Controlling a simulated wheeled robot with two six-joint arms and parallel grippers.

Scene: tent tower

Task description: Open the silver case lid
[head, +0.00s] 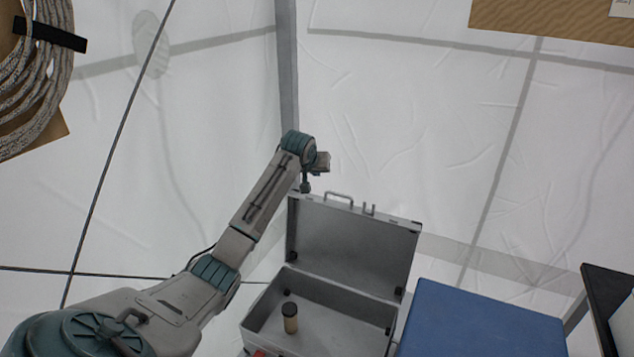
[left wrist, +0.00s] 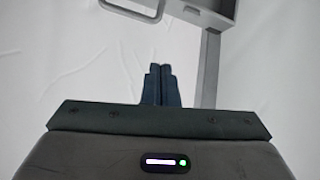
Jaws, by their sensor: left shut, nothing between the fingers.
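The silver case (head: 340,309) stands open in the lower middle of the head view. Its lid (head: 352,248) stands up at the back, leaning slightly, with a handle (head: 339,198) on its top edge. My left gripper (head: 305,187) is at the lid's upper left corner; I cannot tell whether it touches the lid. In the left wrist view its two dark fingers (left wrist: 161,86) are together with nothing between them. A grey loop like a handle (left wrist: 136,8) shows at the top of that view. My right gripper is not in view.
A small tan cylinder with a black cap (head: 290,317) stands inside the case. A blue box (head: 482,322) is right of the case, and a dark-edged object (head: 605,300) is at the far right. Coiled rope (head: 35,75) hangs upper left. White tent walls and a grey pole (head: 287,60) stand behind.

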